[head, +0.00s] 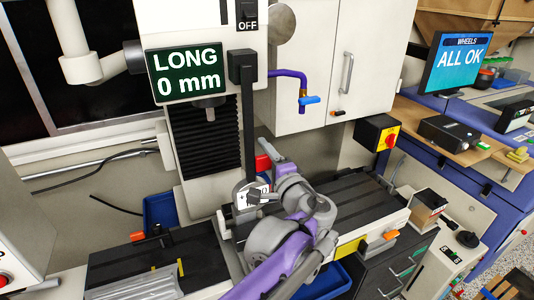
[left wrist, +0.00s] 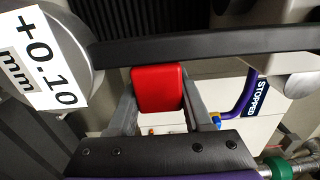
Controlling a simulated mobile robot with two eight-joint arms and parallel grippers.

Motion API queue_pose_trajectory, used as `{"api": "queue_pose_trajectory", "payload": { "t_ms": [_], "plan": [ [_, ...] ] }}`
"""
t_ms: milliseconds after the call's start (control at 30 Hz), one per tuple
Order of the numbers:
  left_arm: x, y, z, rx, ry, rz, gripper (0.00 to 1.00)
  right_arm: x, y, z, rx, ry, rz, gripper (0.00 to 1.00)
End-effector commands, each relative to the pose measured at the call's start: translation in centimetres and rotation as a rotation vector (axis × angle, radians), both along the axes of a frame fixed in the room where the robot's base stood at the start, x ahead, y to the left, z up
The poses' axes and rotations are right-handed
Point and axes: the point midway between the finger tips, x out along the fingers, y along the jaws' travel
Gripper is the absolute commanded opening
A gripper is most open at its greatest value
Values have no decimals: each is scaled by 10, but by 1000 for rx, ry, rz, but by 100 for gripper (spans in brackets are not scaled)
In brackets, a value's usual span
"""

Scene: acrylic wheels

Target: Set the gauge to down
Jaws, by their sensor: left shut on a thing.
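The gauge has a long black arm (head: 248,125) that hangs almost straight down from a black block (head: 242,66) on the white machine. A round dial with a white label (head: 243,198) is at its lower end. In the left wrist view the dial label (left wrist: 38,62) reads +0.10 mm, and the black arm (left wrist: 210,46) crosses the top. A red grip (left wrist: 158,88) beside the arm also shows in the head view (head: 263,162). My left gripper (left wrist: 160,108) is shut on the red grip, one finger on each side. My right gripper is not in view.
A green display (head: 185,72) reads LONG 0 mm. A switch (head: 247,12) above is marked OFF. A purple hose with a blue valve (head: 309,100) hangs right of the gauge arm. The machine table (head: 350,205) runs below. A monitor (head: 458,62) reads ALL OK.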

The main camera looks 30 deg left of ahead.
Motion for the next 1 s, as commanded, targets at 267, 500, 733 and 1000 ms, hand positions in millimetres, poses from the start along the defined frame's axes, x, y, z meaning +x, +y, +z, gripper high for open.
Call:
{"api": "queue_pose_trajectory", "payload": {
  "t_ms": [267,500,733,1000],
  "plan": [
    [-2,1,-3,-3,2,5,68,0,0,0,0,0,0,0],
    [-1,1,-1,-2,1,3,80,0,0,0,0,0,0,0],
    [-5,-7,-1,-2,0,0,80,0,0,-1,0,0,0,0],
    [-37,-48,-2,-2,2,-4,80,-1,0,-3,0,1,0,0]
  ]
}}
